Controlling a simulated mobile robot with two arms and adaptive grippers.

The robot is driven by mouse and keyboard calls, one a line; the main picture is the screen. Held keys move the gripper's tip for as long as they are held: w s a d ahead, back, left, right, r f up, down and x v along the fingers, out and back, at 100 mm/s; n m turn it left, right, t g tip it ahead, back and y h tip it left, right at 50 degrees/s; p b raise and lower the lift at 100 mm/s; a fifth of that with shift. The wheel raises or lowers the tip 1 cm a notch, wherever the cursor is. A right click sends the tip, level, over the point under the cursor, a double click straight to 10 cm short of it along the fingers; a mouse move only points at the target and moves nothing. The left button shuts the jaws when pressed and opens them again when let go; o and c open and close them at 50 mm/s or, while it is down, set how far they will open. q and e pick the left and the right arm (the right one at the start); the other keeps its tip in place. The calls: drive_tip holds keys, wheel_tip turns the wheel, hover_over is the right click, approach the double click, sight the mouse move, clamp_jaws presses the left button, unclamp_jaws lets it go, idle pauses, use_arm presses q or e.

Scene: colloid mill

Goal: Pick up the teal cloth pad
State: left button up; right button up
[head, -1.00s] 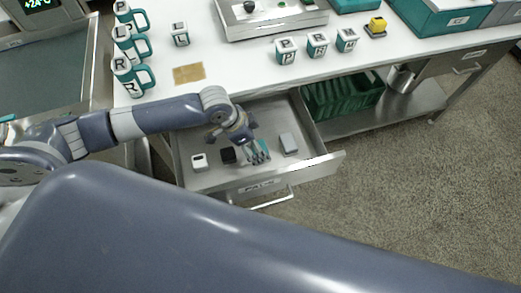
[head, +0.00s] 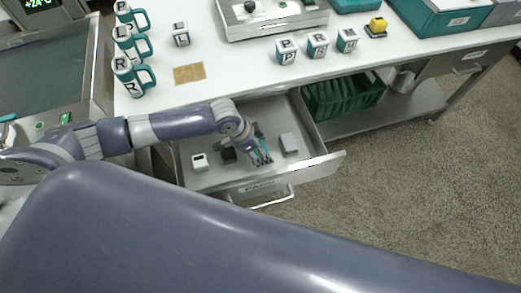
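My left gripper (head: 262,160) reaches down into the open drawer (head: 215,180) under the white table. Its fingertips are low, near the drawer floor, between a black block (head: 229,155) and a grey box (head: 289,144). A bit of teal shows at the fingers, but it is too small to tell whether it is the cloth pad or part of the gripper. I cannot tell whether the fingers are open or shut. No separate teal cloth pad shows clearly elsewhere. My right gripper is not in view.
A white box (head: 199,162) lies at the drawer's left. Teal and white mugs (head: 133,75), lettered cups (head: 318,45) and a tan mat (head: 189,73) are on the table (head: 235,65). A green crate (head: 343,95) sits on the lower shelf. Floor at right is clear.

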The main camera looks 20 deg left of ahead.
use_arm(q)
wheel_tip(320, 180, up, 10)
idle(0.6)
drive_tip(key=shift+o, duration=0.2)
